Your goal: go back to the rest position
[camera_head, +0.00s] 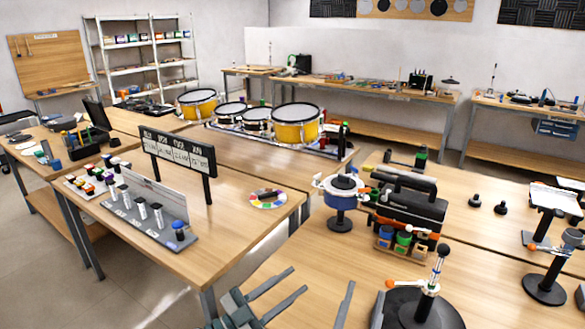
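My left gripper (299,278) shows at the bottom centre, over the gap by the front edge of the right-hand table (320,262). Its two grey fingers point up and right with a gap between them, and nothing is held. My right gripper (366,288) shows just to its right at the bottom edge. Its two grey fingers stand apart with nothing visible between them; its body is out of the picture. It is close to the black round stand (440,312) on the right-hand table. No pads are clearly gripped.
The left table (240,225) holds a grey rack (165,237), a black sign (180,155) and a colour disc (268,198). Yellow drums (295,128) stand behind. The right-hand table carries a white-topped stand (340,200), a black machine (410,203) and several small stands.

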